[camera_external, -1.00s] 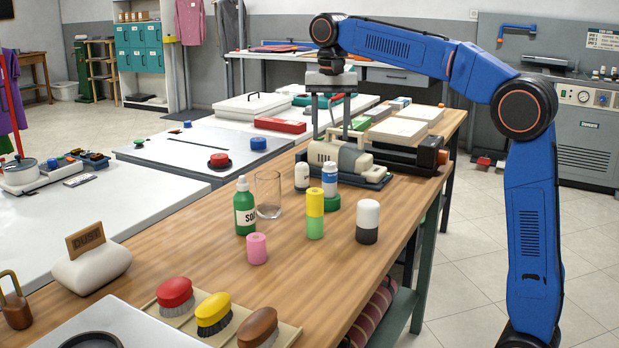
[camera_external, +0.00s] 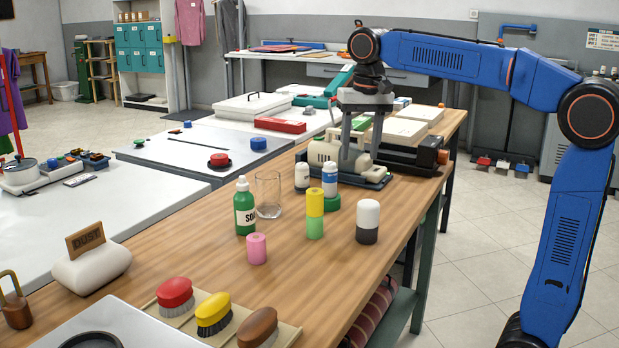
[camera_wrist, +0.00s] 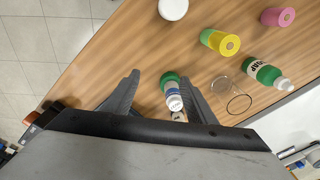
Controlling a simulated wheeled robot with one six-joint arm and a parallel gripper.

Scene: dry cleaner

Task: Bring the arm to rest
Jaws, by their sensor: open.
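My gripper (camera_external: 354,160) hangs from my blue arm over the back part of the wooden table (camera_external: 190,262), pointing down. Its two fingers stand apart and hold nothing. In the external view it is in front of a beige machine (camera_external: 322,151) and partly hides it.
Near my gripper stand a green soap bottle (camera_external: 245,208), a clear glass (camera_external: 268,195), a yellow-green cylinder (camera_external: 315,213), a white-black cylinder (camera_external: 367,221) and a pink cylinder (camera_external: 257,248). Brushes (camera_external: 214,313) lie at the front. Open floor (camera_external: 470,255) lies right of the table.

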